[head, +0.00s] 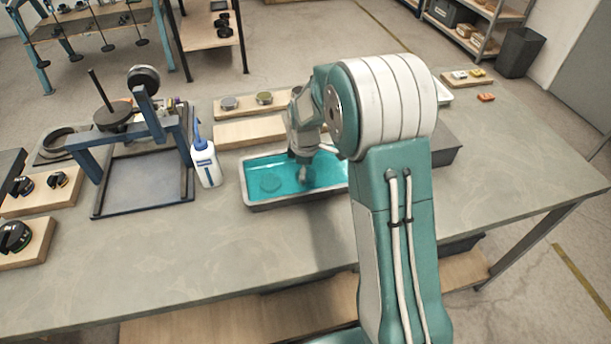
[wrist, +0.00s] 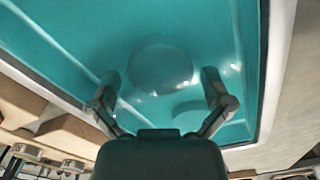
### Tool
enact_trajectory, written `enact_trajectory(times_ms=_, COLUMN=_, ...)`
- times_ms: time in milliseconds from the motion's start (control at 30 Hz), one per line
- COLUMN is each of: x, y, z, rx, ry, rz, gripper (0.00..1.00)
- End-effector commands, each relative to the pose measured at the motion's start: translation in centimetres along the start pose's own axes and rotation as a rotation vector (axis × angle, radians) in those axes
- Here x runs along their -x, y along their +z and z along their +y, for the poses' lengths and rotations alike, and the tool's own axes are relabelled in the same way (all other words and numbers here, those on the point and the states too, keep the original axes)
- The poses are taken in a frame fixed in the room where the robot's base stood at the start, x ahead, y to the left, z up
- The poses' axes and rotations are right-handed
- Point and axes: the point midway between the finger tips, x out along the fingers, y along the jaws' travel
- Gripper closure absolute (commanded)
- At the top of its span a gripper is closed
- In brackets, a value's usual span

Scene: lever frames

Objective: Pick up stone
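A tray (head: 262,205) filled with teal liquid stands on the workbench; its pale rim (wrist: 272,70) also shows in the wrist view. A round, teal-tinted shape (head: 270,183) lies in the left part of the tray. In the wrist view a round shape (wrist: 160,68) sits just beyond my fingertips, with a fainter one (wrist: 195,107) nearer. I cannot tell for sure which shape is the stone. My gripper (wrist: 162,92) is open and empty, its two fingers spread wide. In the head view it points down over the tray, partly hidden by my arm.
A white bottle (head: 205,164) stands close to the tray's left. A dark blue frame (head: 140,165) with weights is farther left. A wooden block (head: 248,132) and a board with round discs (head: 245,105) lie behind the tray. The bench front is clear.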

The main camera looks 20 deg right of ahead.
Motion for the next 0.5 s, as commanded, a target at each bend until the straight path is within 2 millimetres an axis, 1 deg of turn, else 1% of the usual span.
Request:
enact_trajectory(times_ms=33, x=0.02, y=-0.01, z=0.00, rx=0.000, ry=0.000, rz=0.000, gripper=0.18)
enact_trajectory(times_ms=67, x=0.02, y=-0.01, z=0.00, rx=0.000, ry=0.000, rz=0.000, gripper=0.31)
enact_trajectory(times_ms=100, x=0.02, y=-0.01, z=0.01, rx=0.000, ry=0.000, rz=0.000, gripper=0.49)
enact_trajectory(times_ms=133, x=0.02, y=-0.01, z=0.00, rx=0.000, ry=0.000, rz=0.000, gripper=0.62)
enact_trajectory(times_ms=167, x=0.01, y=0.00, z=0.00, rx=0.000, ry=0.000, rz=0.000, gripper=0.71)
enact_trajectory(times_ms=500, x=0.02, y=0.04, z=0.02, rx=0.000, ry=-0.001, rz=-0.001, gripper=0.70)
